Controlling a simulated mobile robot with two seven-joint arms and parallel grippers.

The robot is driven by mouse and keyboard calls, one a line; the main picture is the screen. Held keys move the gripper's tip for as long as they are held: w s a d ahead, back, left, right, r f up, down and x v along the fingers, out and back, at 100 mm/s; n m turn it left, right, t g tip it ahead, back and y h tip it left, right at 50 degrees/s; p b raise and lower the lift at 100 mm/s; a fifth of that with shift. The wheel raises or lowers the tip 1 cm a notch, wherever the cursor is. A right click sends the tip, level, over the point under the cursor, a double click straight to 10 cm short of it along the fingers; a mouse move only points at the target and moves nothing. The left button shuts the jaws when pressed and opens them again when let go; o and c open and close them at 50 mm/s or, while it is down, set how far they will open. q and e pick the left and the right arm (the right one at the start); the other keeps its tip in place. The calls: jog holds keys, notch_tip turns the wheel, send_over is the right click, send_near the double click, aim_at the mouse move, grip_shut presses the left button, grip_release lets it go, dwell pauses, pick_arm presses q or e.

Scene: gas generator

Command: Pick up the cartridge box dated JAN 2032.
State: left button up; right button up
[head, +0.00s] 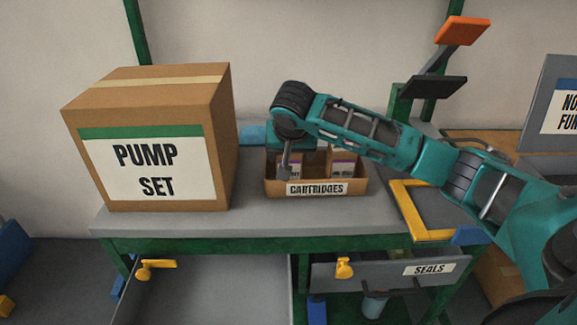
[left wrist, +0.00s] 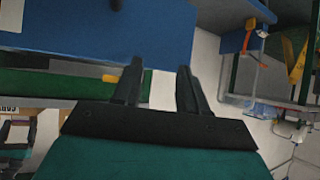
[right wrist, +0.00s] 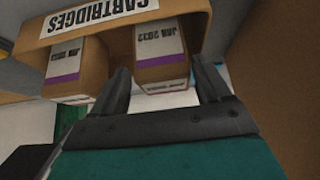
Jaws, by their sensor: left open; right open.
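The cartridge tray (head: 358,186), labelled CARTRIDGES, stands on the grey bench in the head view, with one box at its left and another box (head: 342,168) at its right. My right gripper (head: 284,174) points down over the tray's left part. In the right wrist view, upside down, the box (right wrist: 162,62) between and beyond the open fingers (right wrist: 163,82) reads JAN 2032. The other box (right wrist: 76,66) has a similar label, its last digit hard to read. Neither box is gripped. My left gripper (left wrist: 157,82) is open and empty in the left wrist view.
A large PUMP SET carton (head: 160,140) stands close left of the tray. A blue item (head: 252,134) lies behind. A yellow-edged frame (head: 412,218) is at the right. The SEALS drawer (head: 385,271) is below; bare bench lies in front of the tray.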

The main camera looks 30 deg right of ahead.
jog(key=x, duration=0.5)
jog(key=shift+w+f+b, duration=0.25)
jog(key=shift+b, duration=0.1)
jog(key=shift+c, duration=0.2)
jog(key=c, duration=0.8)
